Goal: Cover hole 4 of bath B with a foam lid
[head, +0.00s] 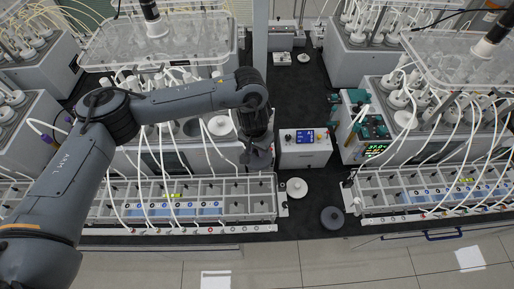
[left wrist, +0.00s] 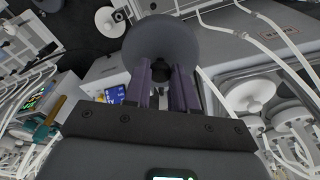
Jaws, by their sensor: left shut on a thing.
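My left gripper (head: 258,157) hangs over the right end of the left-hand front bath (head: 175,158). In the left wrist view my left gripper (left wrist: 163,85) is shut on a dark grey round foam lid (left wrist: 161,42), held between its purple-grey fingers. In the head view the held lid is mostly hidden by the gripper. Round openings (head: 192,127) show in the bath's top, left of the gripper. I cannot read a bath letter or hole number. Another dark grey lid (head: 332,217) lies on the black bench top. My right gripper is not in view.
A white disc (head: 296,187) lies on the bench near a control box with a blue screen (head: 305,136). White tubes and a clear-walled rack (head: 180,198) stand in front of the bath. Another reactor set (head: 430,150) stands at right.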

